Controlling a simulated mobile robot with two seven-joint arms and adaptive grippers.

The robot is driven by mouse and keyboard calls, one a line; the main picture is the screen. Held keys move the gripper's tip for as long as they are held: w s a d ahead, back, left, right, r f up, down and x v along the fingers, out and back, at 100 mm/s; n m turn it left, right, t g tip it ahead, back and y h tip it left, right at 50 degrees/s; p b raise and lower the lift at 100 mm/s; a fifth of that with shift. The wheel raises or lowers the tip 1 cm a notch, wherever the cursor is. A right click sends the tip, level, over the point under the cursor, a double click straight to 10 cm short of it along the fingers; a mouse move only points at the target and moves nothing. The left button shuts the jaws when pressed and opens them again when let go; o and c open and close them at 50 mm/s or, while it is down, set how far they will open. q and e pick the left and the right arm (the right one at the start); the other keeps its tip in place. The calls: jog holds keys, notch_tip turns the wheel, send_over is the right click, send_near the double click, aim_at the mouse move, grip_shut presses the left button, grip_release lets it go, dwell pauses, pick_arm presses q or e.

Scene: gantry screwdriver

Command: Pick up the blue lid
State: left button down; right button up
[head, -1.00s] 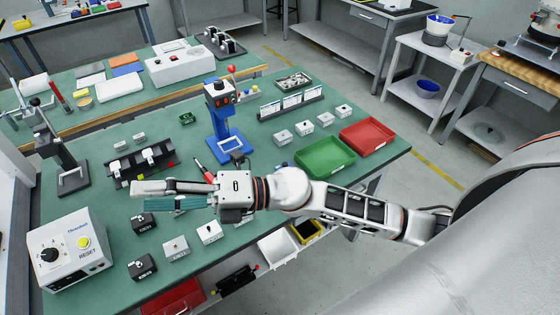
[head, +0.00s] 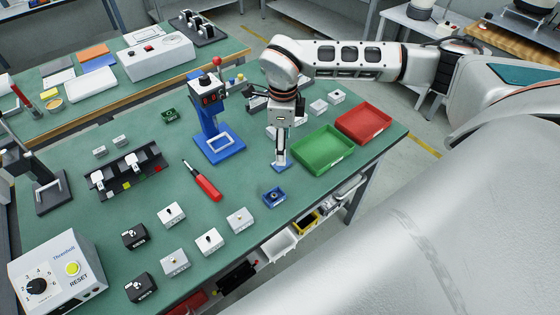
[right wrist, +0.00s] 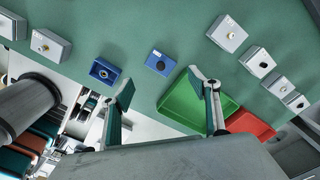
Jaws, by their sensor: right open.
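The blue lid (right wrist: 160,62) lies flat on the green table, with a dark round knob on top, in the right wrist view. In the head view the lid (head: 281,167) is partly hidden under my right gripper (head: 281,157). That gripper points down over it. In the right wrist view the fingers of the right gripper (right wrist: 163,90) are spread apart with nothing between them, and the lid lies ahead of the gap. An open blue box (head: 274,197) sits nearby on the table; it also shows in the right wrist view (right wrist: 104,72). My left gripper is not in view.
A green tray (head: 323,149) and a red tray (head: 363,123) stand right of my gripper. A blue stand (head: 218,143) and a red screwdriver (head: 205,184) are to its left. Several small grey and black boxes stand toward the front edge.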

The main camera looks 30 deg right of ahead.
jog(key=f, duration=0.6)
jog(key=shift+w+f, duration=0.2)
jog(key=shift+f, duration=0.05)
jog(key=c, duration=0.8)
